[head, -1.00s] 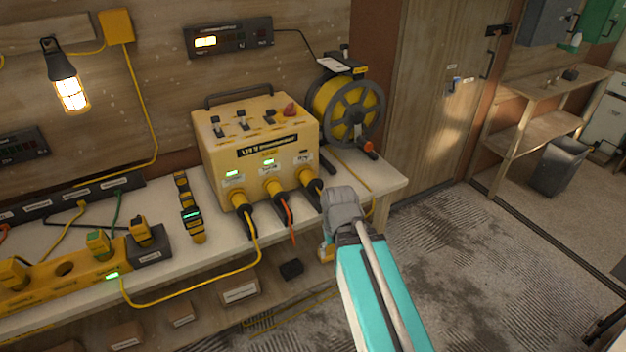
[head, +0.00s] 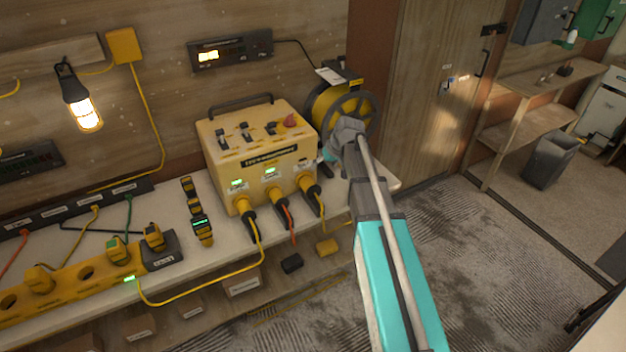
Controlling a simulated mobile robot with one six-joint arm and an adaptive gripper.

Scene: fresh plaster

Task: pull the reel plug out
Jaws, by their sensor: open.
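The yellow power box (head: 258,150) stands on the bench with three yellow plugs in its front. The rightmost plug (head: 309,187) is seated, with a thin yellow cable hanging from it. The middle plug (head: 277,198) has an orange cable and the left plug (head: 243,206) a yellow one. Which plug is the reel's I cannot tell for certain. The cable reel (head: 328,103) stands behind and right of the box, partly hidden by my arm. My gripper (head: 329,157) is beside the box's right end, in front of the reel and above the rightmost plug. Its fingers are mostly hidden and hold nothing visible.
A yellow socket strip (head: 62,282) with several plugs lies along the front left of the bench. Handheld yellow testers (head: 198,212) lie left of the box. A lit caged lamp (head: 82,105) hangs on the wall. Open floor lies to the right, with a grey bin (head: 550,160) beyond.

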